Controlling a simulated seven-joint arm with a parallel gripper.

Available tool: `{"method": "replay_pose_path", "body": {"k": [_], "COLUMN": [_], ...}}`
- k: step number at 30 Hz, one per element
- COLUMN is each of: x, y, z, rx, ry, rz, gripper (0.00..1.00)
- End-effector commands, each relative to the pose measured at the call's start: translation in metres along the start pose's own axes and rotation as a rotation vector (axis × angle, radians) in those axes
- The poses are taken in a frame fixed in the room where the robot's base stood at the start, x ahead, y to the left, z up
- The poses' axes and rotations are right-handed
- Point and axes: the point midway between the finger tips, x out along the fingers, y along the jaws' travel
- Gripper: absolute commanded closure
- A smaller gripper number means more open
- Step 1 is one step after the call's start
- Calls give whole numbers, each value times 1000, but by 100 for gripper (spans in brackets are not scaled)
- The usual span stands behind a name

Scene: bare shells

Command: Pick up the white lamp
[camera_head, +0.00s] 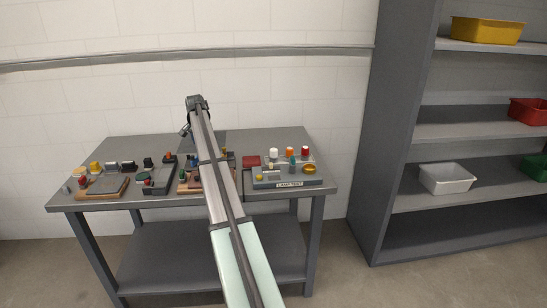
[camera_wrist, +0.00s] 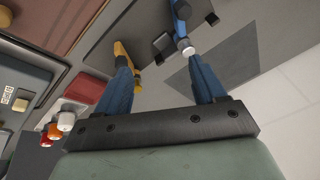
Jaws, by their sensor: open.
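The white lamp (camera_head: 273,153) is a small white-capped dome at the back left of a grey panel (camera_head: 262,183) whose label seems to read "LAMP TEST", on the right of the bench. An orange lamp (camera_head: 289,152) and a red lamp (camera_head: 305,150) stand in the same row. In the wrist view the white lamp (camera_wrist: 66,121) is at the lower left, outside my fingers. My gripper (camera_wrist: 157,60) is open, with blue fingers apart and nothing held between them. In the head view it is above the back of the bench, left of the lamp.
The grey bench (camera_head: 255,137) carries several small parts and boards left of the panel. A red block (camera_head: 251,161) is close to the white lamp. In the wrist view a yellow item (camera_wrist: 124,50) and a blue item (camera_wrist: 181,25) lie near my fingers. A shelf (camera_head: 408,115) stands at right.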

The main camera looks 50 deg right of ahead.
Motion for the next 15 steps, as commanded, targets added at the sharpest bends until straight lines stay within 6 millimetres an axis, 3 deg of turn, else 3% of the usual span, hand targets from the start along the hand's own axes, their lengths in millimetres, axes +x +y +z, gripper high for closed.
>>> {"method": "replay_pose_path", "body": {"k": [1,6,12,15], "x": [-2,-13,-32,-41], "y": [21,95,181,215], "z": [-27,-91,-152,-173], "rx": [28,110,197,230], "ry": [-17,-93,-180,-215], "rz": [22,92,156,176], "gripper": [30,30,30,30]}}
